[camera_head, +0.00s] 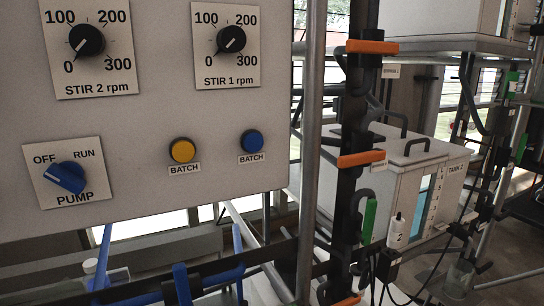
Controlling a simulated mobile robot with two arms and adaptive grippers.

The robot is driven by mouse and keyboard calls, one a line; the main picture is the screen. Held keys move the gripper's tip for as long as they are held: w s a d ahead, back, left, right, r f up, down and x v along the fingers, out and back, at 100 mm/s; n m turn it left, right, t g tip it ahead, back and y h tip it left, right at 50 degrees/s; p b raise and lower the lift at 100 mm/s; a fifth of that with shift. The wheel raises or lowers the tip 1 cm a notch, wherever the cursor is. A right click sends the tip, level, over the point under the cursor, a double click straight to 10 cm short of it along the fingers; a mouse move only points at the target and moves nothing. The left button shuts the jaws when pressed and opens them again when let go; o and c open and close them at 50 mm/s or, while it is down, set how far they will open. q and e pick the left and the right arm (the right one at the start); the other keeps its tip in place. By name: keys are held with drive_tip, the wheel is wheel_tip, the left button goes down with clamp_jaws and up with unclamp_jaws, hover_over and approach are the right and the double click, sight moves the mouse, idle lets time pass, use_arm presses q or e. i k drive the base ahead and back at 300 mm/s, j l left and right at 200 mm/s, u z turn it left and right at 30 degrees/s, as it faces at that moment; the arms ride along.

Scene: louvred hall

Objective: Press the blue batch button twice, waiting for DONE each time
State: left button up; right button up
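The blue batch button (252,141) is a round blue cap on the lower right of the pale control panel (130,140), with a BATCH label (251,158) under it. A yellow button (183,150) with its own BATCH label (184,169) sits to its left. Nothing touches either button. I cannot tell whether the blue button is pressed in. No DONE text shows in this view. Neither of my grippers is in view.
The panel also carries a STIR 2 knob (87,40), a STIR 1 knob (232,39) and a blue PUMP switch (66,177). Right of the panel stand a metal post (312,150), orange handles (372,47) and a white tank box (400,180). Blue pipes (205,281) run below.

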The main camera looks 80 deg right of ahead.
sight(253, 142)
drive_tip(key=z, duration=2.5)
